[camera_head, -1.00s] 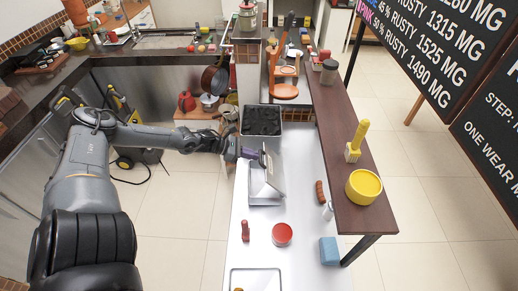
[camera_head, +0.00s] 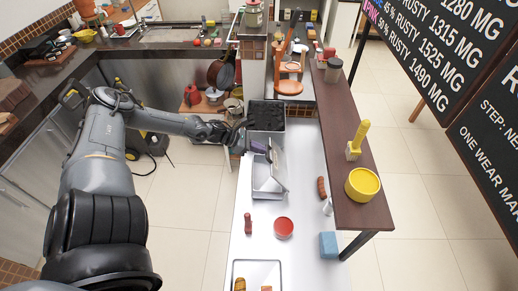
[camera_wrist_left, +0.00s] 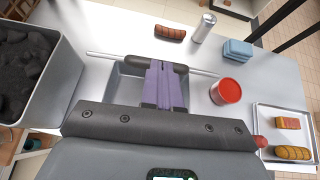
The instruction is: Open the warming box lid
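The grey metal warming box (camera_head: 268,189) stands on the white counter. Its lid (camera_head: 278,158) is raised and steeply tilted, with part of the interior showing. My left gripper (camera_head: 254,147) reaches in from the left at the lid's upper side. In the left wrist view, its purple fingers (camera_wrist_left: 165,84) are together, with their tips at a dark round bar (camera_wrist_left: 180,68) like a handle. That bar shows on both sides of the tips; nothing is clearly pinched between them. The box (camera_wrist_left: 122,84) shows beyond my gripper body, which hides its near part. My right gripper is out of view.
A bin of dark coals (camera_head: 267,118) adjoins the box at the back. A red-topped cup (camera_head: 284,227), red bottle (camera_head: 248,223), blue block (camera_head: 328,245) and food tray (camera_head: 256,264) stand in front. A raised wooden shelf (camera_head: 345,130) runs along the right.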

